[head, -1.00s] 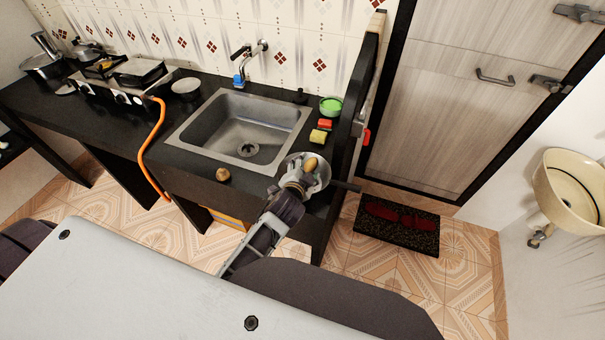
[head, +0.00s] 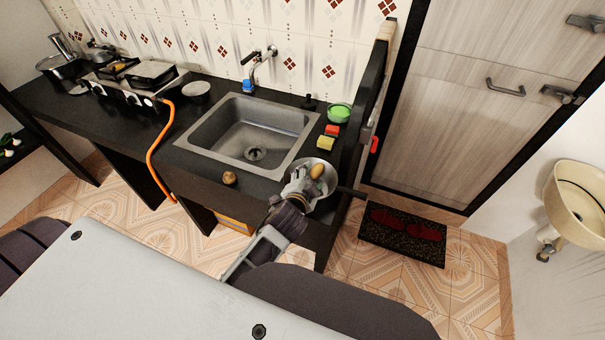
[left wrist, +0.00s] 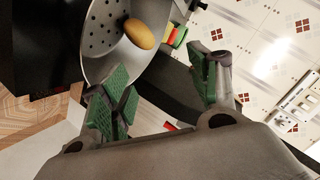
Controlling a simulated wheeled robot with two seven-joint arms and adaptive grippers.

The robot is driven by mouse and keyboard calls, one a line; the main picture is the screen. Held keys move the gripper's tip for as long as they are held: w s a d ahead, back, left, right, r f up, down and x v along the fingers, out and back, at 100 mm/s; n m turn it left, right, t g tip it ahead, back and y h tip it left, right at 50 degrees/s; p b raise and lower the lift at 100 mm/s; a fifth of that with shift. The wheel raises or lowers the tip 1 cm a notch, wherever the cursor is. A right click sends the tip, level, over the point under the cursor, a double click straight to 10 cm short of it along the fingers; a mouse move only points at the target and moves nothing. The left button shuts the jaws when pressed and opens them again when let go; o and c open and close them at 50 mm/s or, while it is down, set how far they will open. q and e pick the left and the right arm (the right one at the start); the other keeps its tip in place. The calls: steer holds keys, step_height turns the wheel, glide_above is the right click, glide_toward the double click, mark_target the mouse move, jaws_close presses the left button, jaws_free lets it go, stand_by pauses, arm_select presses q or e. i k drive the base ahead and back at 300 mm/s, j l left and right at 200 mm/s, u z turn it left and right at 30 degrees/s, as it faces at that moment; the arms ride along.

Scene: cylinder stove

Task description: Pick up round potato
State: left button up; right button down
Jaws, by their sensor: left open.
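A small round brown potato (head: 229,178) sits on the dark counter in front of the sink. A longer yellow-brown potato (head: 317,171) lies in a metal colander (head: 325,186) at the counter's right end. In the left wrist view this longer potato (left wrist: 139,33) rests against the colander's holed inside (left wrist: 101,42). My left gripper (head: 297,184) is at the colander's near left side and covers part of it. In the left wrist view the gripper's green-padded fingers (left wrist: 162,85) are apart with nothing between them. My right gripper is not in view.
The sink (head: 255,135) lies behind the round potato. Sponges (head: 329,134) and a green bowl (head: 339,112) stand behind the colander. An orange hose (head: 158,150) hangs over the counter edge left of the sink. A dark upright panel (head: 366,100) borders the right end.

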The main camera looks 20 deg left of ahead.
mark_target(229, 178)
steer(key=u, duration=1.45)
